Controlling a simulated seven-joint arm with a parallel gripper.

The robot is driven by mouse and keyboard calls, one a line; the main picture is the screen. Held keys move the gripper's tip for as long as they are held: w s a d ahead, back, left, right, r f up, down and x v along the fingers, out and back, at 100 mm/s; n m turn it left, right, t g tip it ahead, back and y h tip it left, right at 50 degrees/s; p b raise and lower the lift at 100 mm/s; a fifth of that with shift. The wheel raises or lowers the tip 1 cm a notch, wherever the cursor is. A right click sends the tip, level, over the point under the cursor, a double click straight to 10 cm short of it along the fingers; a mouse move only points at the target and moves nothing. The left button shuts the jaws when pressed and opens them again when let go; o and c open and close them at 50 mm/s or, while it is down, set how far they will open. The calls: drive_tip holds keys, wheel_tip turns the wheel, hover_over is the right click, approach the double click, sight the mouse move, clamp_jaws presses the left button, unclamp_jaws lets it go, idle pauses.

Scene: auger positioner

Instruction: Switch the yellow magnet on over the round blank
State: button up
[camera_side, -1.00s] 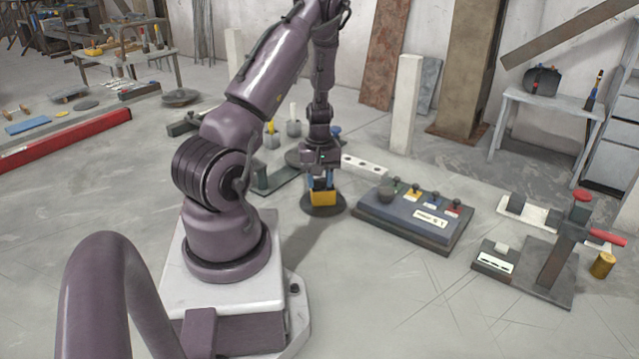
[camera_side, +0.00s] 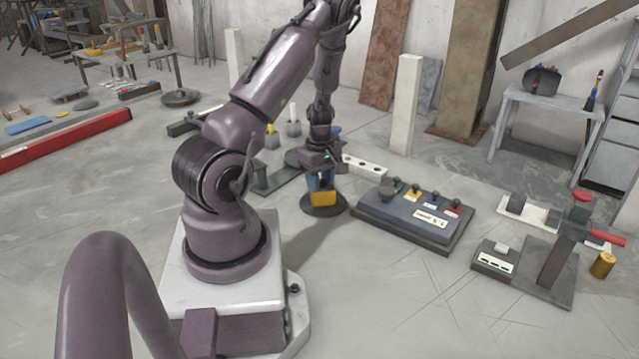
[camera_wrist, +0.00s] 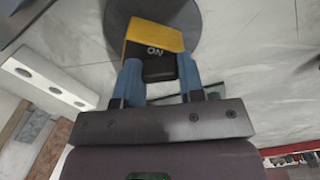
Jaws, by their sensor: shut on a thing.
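The yellow magnet (camera_side: 323,198) is a boxy block held low over a dark round disc (camera_side: 325,209), which looks like the round blank. In the wrist view the magnet (camera_wrist: 152,36) has a black face marked "ON", and the dark disc (camera_wrist: 193,20) lies beyond it. My gripper (camera_side: 321,180) is shut on the magnet, its blue fingers on either side; the fingers also show in the wrist view (camera_wrist: 160,80). Whether the magnet touches the disc I cannot tell. The disc's middle is hidden behind the magnet.
A control box (camera_side: 415,218) with several coloured knobs stands right of the disc. A white strip with holes (camera_side: 364,166) lies behind. A stand with red handles (camera_side: 566,240) and a brass cylinder (camera_side: 602,265) are at the far right.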

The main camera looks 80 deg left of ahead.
drive_tip(key=shift+w+d, duration=0.1)
drive_tip(key=shift+n, duration=1.5)
drive_tip(key=shift+d, duration=0.1)
drive_tip(key=shift+w+n, duration=0.1)
drive_tip(key=shift+n, duration=1.4)
drive_tip(key=shift+d, duration=0.1)
drive_tip(key=shift+w+f+n, duration=0.1)
drive_tip(key=shift+w+n, duration=0.05)
drive_tip(key=shift+n, duration=1.35)
